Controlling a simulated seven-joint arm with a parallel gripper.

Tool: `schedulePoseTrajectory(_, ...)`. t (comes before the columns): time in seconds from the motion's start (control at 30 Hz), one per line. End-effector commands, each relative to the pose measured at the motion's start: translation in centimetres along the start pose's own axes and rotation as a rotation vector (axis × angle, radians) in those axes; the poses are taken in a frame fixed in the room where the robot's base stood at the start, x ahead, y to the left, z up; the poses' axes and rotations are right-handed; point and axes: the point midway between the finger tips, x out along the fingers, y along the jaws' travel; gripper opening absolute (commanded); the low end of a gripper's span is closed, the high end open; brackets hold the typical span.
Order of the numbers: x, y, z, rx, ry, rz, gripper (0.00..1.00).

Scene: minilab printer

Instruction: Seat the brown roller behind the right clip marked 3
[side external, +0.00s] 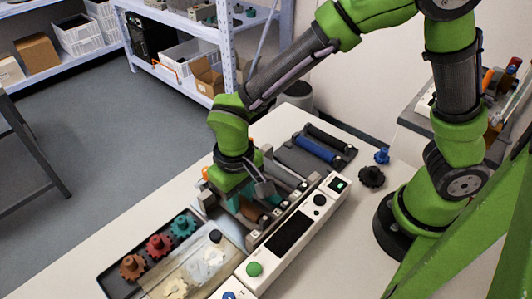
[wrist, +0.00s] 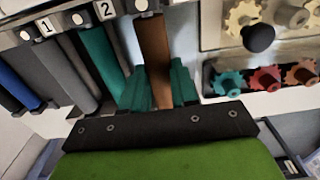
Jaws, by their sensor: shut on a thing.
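The brown roller (wrist: 153,45) runs up the wrist view between the teal fingers of my gripper (wrist: 160,92), which is shut on it. Its upper end reaches a metal clip at the top edge of that view; whether it is seated there cannot be told. Clips marked 1 (wrist: 45,27) and 2 (wrist: 105,10) stand to its left; no 3 is readable. In the side view the brown roller (side external: 252,211) shows partly beneath my gripper, low over the printer. The other end of the roller is hidden by my gripper.
A teal roller (wrist: 100,58) and grey and blue rollers lie left of the brown one. The white control panel (side external: 290,238) runs along the printer's front. A tray of gears (side external: 158,243) and a board with pale gears (side external: 204,262) lie left. A black gear (side external: 371,176) stands right.

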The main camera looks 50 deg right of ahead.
Motion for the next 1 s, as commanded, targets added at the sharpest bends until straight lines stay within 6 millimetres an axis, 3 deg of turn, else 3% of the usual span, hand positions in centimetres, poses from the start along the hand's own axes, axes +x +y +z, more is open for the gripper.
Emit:
schedulePoseTrajectory(0.93, 1.5, 0.0, -0.1, 0.000, 0.001, 0.000, 0.00)
schedulePoseTrajectory(0.97, 1.5, 0.0, -0.1, 0.000, 0.001, 0.000, 0.32)
schedulePoseTrajectory(1.0, 1.5, 0.0, -0.1, 0.000, 0.001, 0.000, 0.38)
